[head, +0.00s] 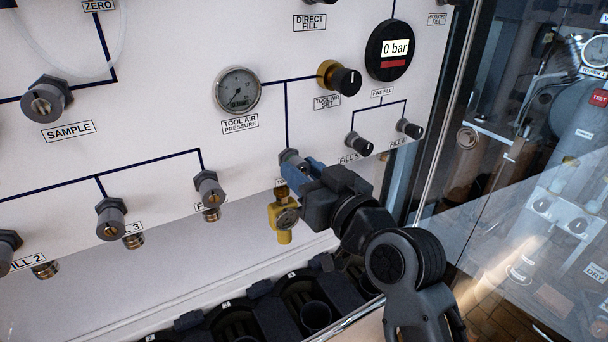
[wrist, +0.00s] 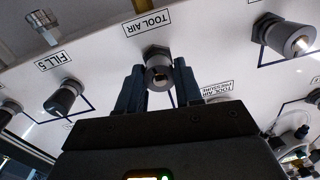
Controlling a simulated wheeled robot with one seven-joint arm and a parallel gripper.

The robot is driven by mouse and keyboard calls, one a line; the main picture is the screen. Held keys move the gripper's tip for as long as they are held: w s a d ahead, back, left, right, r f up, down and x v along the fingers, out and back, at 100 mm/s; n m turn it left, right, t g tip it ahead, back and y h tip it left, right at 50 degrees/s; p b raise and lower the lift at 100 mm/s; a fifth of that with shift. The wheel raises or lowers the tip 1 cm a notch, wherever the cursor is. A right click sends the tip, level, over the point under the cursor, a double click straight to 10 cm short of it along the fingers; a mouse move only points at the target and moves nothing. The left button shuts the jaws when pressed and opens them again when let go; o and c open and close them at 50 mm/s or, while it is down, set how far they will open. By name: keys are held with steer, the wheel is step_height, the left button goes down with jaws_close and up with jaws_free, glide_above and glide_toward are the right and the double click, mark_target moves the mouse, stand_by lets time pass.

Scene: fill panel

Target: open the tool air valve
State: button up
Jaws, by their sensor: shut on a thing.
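In the head view the valve (head: 291,156) sits low on the white panel, partly hidden by my gripper (head: 304,168). My gripper also shows in the wrist view (wrist: 159,78), with one finger on each side of the knob, shut on it. A yellow fitting (head: 284,217) hangs just below the valve. The knob's exact turn angle is hard to tell.
The tool air pressure gauge (head: 237,89) and the yellow-collared tool air set knob (head: 339,78) are above. A round display (head: 388,50) reads 0 bar. Neighbouring valves include one at left (head: 209,190) and small fill knobs (head: 358,144) at right. A glass door (head: 480,190) stands right.

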steer(key=o, duration=1)
steer(key=shift+d, duration=0.1)
steer(key=shift+b+v, duration=0.65)
steer(key=shift+v, duration=3.2)
steer(key=s+d+f+m+t+h, duration=0.1)
steer(key=s+d+f+m+h, duration=0.5)
steer(key=s+d+f, duration=0.9)
steer(key=s+d+h, duration=0.1)
steer(key=s, duration=0.7)
steer(key=s+d+r+h, duration=0.1)
steer(key=s+d+h, duration=0.1)
steer(key=s, duration=0.6)
steer(key=s+d+r+h, duration=0.1)
steer(key=s+d, duration=0.1)
steer(key=s, duration=0.6)
steer(key=shift+s+r+g+h, duration=0.15)
steer(key=shift+g+h, duration=0.15)
steer(key=shift+h, duration=0.1)
